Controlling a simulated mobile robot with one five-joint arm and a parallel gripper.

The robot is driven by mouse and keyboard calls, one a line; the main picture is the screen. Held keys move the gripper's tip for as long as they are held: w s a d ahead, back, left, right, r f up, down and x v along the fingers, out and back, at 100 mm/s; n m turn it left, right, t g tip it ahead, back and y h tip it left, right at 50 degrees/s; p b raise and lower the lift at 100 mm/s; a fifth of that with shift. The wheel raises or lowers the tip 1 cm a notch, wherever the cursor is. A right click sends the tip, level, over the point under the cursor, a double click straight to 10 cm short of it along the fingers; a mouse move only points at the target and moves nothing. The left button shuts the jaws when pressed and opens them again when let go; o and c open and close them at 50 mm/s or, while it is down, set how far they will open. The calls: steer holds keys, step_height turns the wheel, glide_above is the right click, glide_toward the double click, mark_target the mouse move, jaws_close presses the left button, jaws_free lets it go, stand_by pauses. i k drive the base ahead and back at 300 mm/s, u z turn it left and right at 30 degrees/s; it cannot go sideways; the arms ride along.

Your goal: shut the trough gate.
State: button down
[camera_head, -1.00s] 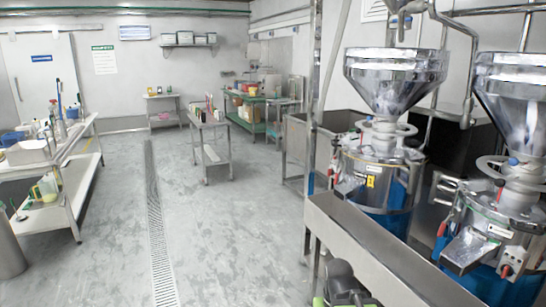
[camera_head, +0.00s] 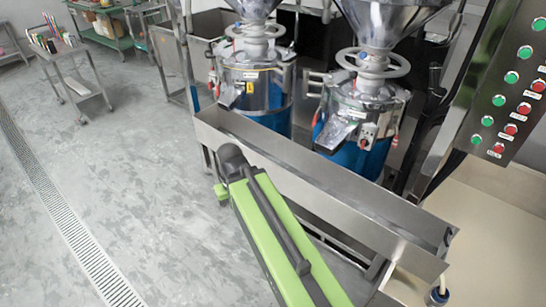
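The long stainless steel trough (camera_head: 318,193) runs from the middle left down to the lower right, in front of two grinders. Its right end (camera_head: 447,243) is open to view from above, with a grey piece standing inside near the end wall. I cannot clearly make out the gate or whether it is open. My green arm (camera_head: 272,243) reaches up from the bottom edge on the near side of the trough, ending in a dark joint. My gripper does not show; it is hidden beyond that joint or out of frame.
Two grinders with steel hoppers, a left one (camera_head: 256,78) and a right one (camera_head: 362,105), stand behind the trough. A panel of green and red buttons (camera_head: 512,85) is at upper right.

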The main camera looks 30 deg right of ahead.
mark_target(442, 250)
steer(key=z, duration=0.35)
steer(key=k, duration=1.5)
steer(key=u, duration=0.3)
steer(key=i, duration=1)
steer(key=u, duration=0.05)
